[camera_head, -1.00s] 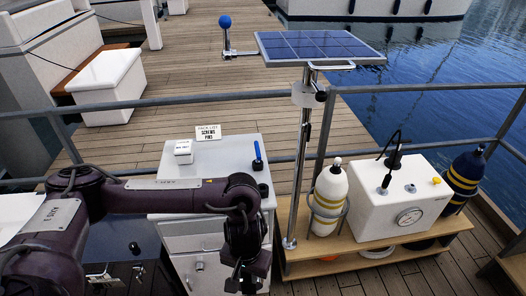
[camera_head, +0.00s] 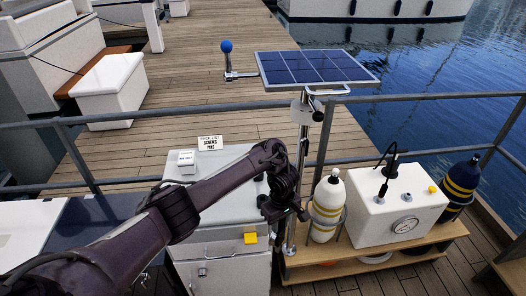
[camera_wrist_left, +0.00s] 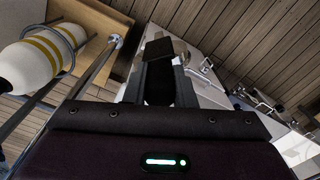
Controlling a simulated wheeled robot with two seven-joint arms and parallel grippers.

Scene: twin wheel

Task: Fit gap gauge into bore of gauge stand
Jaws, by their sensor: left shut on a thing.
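My left gripper (camera_head: 281,212) hangs in front of the white cabinet's right edge, beside the chrome pole. In the left wrist view its fingers (camera_wrist_left: 158,82) close on a dark square block (camera_wrist_left: 158,48), which I take to be the gap gauge. The block is too dark to show detail. In the head view the gripper's tips and the block cannot be told apart from the dark wrist. I cannot make out the gauge stand or its bore; my left arm covers the right part of the cabinet top. My right gripper is not in view.
The white cabinet (camera_head: 222,271) carries a small white box (camera_head: 187,162) and has a yellow patch (camera_head: 250,238) on its front. The chrome pole (camera_head: 303,150) holds a solar panel (camera_head: 316,69). A wooden bench (camera_head: 375,253) bears bottles and a white gauge box (camera_head: 395,207).

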